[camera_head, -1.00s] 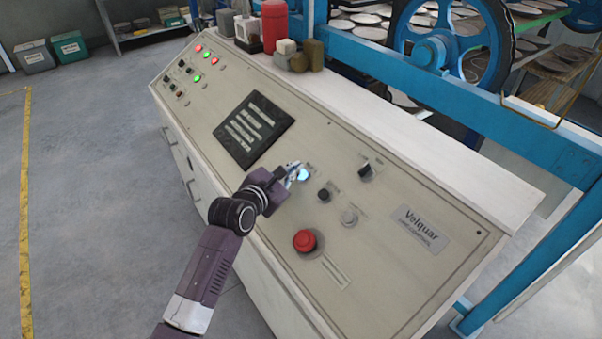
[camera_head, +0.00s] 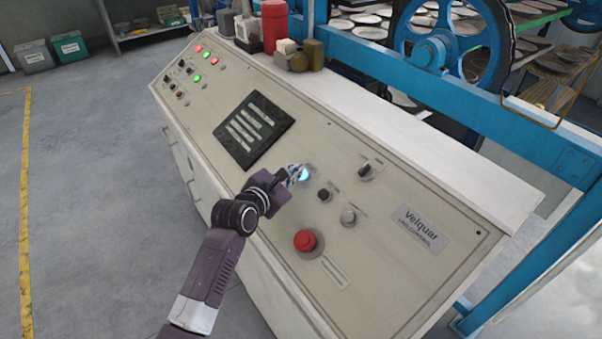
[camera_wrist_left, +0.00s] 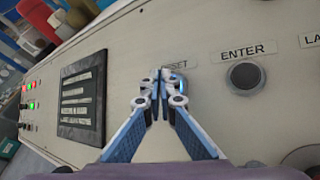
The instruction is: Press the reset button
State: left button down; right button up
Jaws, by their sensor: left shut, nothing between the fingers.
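The reset button (camera_head: 304,174) glows pale blue on the sloped face of the control panel. In the left wrist view a blue-lit edge of the reset button (camera_wrist_left: 184,87) shows just beside and behind my fingertips, under a partly covered label ending in "SET". My left gripper (camera_head: 298,173) is shut and empty, its tips at the button. In the left wrist view the closed fingertips (camera_wrist_left: 160,76) hide most of the button. I cannot tell whether they touch it or press it in. My right gripper is not in view.
A black ENTER button (camera_wrist_left: 245,76) sits right of the reset button. The panel also has a large red button (camera_head: 305,240), a grey knob (camera_head: 348,216), a black switch (camera_head: 366,172) and a dark display (camera_head: 253,130). A red canister (camera_head: 274,25) stands on top.

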pick_arm(q)
jog(key=shift+w+d+f, duration=0.15)
jog(key=shift+d+f, duration=0.1)
jog(key=shift+f, duration=0.15)
dwell(0.4)
dwell(0.4)
jog(key=shift+s+a+r+p, duration=0.15)
jog(key=shift+a+r+p, duration=0.05)
jog(key=shift+r+p, duration=0.25)
jog(key=shift+s+a+r+p, duration=0.2)
jog(key=shift+r+p, duration=0.1)
jog(key=shift+p, duration=0.25)
jog(key=shift+w, duration=0.1)
jog(key=shift+a+r+p, duration=0.1)
jog(key=shift+r+p, duration=0.25)
jog(key=shift+p, duration=0.1)
jog(key=a+r+p, duration=0.1)
jog(key=p, duration=0.1)
jog(key=s+a+r+p, duration=0.1)
jog(key=r+p, duration=0.1)
jog(key=p, duration=0.1)
jog(key=shift+s+r, duration=0.2)
jog(key=shift+r, duration=0.1)
